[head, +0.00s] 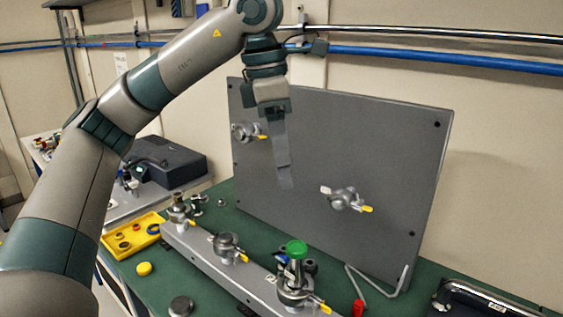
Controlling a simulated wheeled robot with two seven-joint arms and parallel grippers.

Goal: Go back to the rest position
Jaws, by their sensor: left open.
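My left arm comes in from the left and reaches up and across. Its gripper (284,180) points down in front of the grey upright panel (390,135). The fingers show nearly edge-on, open, with nothing seen between them. The gripper hangs above the grey rail (205,248) and looks clear of it. A valve with a yellow handle (345,198) is mounted on the panel right of the gripper, and another (245,131) is at its left. My right gripper is not in view.
The rail on the green table (225,195) carries several metal fittings, one with a green cap (296,249). A yellow tray (133,237) with rings lies at left. A dark case (168,162) stands behind. A red-handled tool (359,307) is at front right. Blue pipe (430,59) runs along the wall.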

